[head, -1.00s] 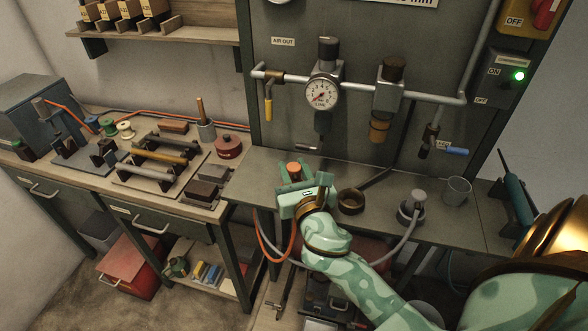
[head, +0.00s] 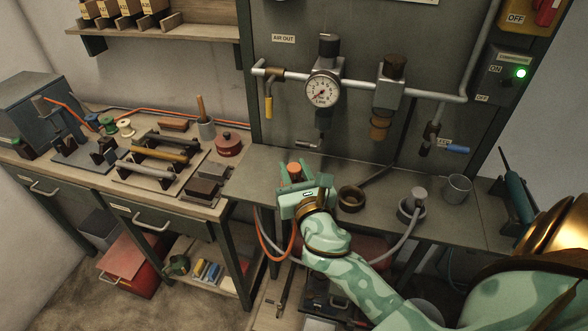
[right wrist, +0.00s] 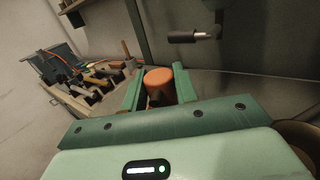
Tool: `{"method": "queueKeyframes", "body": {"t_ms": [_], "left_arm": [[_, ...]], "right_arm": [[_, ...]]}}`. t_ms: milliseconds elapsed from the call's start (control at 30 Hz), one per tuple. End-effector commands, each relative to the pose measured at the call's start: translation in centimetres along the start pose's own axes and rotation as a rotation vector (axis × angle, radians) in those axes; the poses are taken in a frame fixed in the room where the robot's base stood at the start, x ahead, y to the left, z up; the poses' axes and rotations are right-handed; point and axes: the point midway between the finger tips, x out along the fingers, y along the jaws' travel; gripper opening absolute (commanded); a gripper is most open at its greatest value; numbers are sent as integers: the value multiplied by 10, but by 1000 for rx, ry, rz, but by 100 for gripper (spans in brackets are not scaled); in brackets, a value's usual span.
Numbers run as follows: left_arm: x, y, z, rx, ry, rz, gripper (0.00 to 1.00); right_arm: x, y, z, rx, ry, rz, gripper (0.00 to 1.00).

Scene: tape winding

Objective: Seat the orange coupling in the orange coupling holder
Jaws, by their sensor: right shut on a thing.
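The orange coupling (head: 294,168) stands about upright between the fingers of my right gripper (head: 296,175), which is shut on it at the left part of the grey bench. In the right wrist view its orange top (right wrist: 158,77) shows between the two green fingers (right wrist: 157,90). Its lower part is hidden, so I cannot tell whether it touches the bench. An orange hose (head: 268,252) hangs below the gripper. A round brown-rimmed holder (head: 351,190) stands empty just right of the gripper, apart from the coupling. My left gripper is not in view.
A grey coupling (head: 419,193) with a grey hose sits in a dark round holder further right, beside a grey cup (head: 456,187). The gauge panel (head: 285,110) rises behind the bench. The left workbench (head: 110,190) carries rods, spools and blocks.

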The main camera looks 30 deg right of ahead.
Motion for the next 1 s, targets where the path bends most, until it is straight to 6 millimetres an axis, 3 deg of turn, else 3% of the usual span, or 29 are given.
{"method": "queueKeyframes", "body": {"t_ms": [133,167,533,1000], "left_arm": [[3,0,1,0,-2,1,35],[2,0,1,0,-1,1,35],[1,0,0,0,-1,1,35],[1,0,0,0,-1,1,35]], "right_arm": [[0,0,-4,0,0,0,4],[0,0,-3,0,0,0,37],[-4,0,-3,1,2,0,38],[-49,0,-4,0,2,0,38]]}}
